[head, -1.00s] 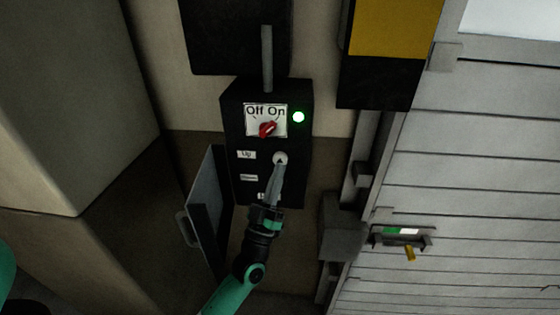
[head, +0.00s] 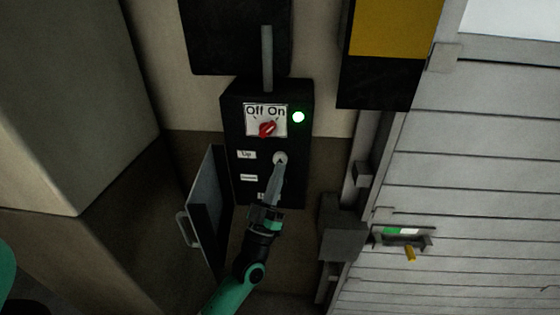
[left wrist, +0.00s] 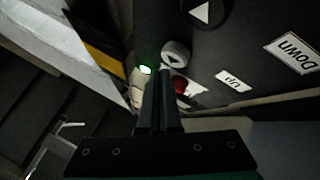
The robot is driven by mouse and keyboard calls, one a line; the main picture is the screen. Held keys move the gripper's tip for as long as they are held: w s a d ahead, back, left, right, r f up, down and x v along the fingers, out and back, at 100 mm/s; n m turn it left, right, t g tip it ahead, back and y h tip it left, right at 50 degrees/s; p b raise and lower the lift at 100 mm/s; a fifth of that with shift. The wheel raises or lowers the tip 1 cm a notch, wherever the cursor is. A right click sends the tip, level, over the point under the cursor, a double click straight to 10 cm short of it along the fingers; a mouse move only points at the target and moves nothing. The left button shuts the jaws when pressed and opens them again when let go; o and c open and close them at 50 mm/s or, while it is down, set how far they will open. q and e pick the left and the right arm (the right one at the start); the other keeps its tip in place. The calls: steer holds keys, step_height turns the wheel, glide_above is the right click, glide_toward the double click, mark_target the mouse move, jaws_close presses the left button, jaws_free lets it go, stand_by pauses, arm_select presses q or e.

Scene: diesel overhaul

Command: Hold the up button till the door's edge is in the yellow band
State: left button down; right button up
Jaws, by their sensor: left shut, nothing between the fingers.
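The black control box (head: 240,115) hangs on the wall in the head view. Its Up button (head: 280,157) is a pale round button marked with a triangle; it also shows in the left wrist view (left wrist: 175,53). My left gripper (head: 279,167) is shut and empty, its tips at the button's lower edge. I cannot tell whether they touch or press it. The slatted grey door (head: 470,170) stands at the right. Its leading edge is not clear to me. A yellow panel with black below it (head: 395,27) hangs beside the door; I cannot tell if this is the band.
A red knob (head: 267,129) and lit green lamp (head: 299,117) sit above the button. A second triangle button (left wrist: 203,11) shows in the wrist view. An open panel flap (head: 207,195) stands left of the box. A grey housing (head: 343,230) sits to its right.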

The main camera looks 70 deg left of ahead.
arm_select(q)
steer(key=shift+w+a, duration=0.2)
steer(key=shift+a, duration=0.2)
